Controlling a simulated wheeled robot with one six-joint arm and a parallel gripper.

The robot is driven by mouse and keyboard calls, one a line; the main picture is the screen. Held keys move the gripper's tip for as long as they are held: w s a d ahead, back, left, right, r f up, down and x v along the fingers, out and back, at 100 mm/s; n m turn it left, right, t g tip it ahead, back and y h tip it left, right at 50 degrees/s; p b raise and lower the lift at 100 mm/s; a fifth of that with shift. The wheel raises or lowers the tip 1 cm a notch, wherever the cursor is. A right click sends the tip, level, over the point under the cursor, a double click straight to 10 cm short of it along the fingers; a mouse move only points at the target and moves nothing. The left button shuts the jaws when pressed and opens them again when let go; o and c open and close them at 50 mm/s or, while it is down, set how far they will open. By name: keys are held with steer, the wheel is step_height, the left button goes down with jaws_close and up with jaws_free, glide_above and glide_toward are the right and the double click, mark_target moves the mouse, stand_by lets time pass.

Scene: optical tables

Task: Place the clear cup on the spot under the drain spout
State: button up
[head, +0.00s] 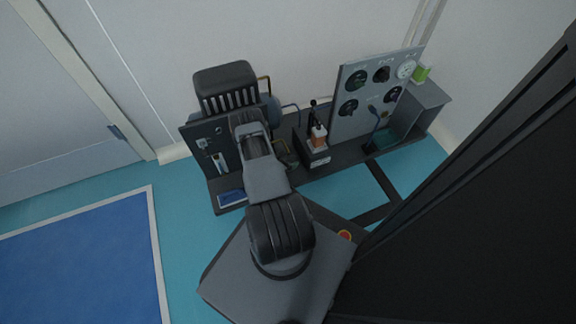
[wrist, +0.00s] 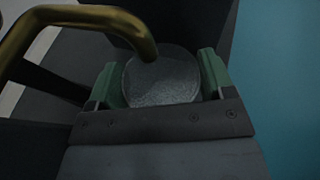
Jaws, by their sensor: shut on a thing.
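The clear cup (wrist: 168,85) is between the green-padded fingers of my gripper (wrist: 158,78) in the wrist view, with a pad on each side of it. Its round top looks greyish; I cannot tell whether it holds liquid. The brass drain spout (wrist: 95,17) curves in from the upper left, and its end overlaps the far part of the cup in the picture. I cannot tell the height gap between them. The spot under the spout is hidden.
A grey panel with dials (head: 368,95) stands on the dark bench, right of my arm. A green container (head: 421,74) is at the far right. Blue floor is open at left.

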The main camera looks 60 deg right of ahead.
step_height(320, 180, down, 4)
steer(key=shift+r+b, duration=0.15)
steer(key=shift+b, duration=1.1)
steer(key=shift+r, duration=0.1)
steer(key=o, duration=0.6)
steer(key=shift+o, duration=0.2)
steer(key=p+v, duration=0.4)
steer(key=v, duration=0.8)
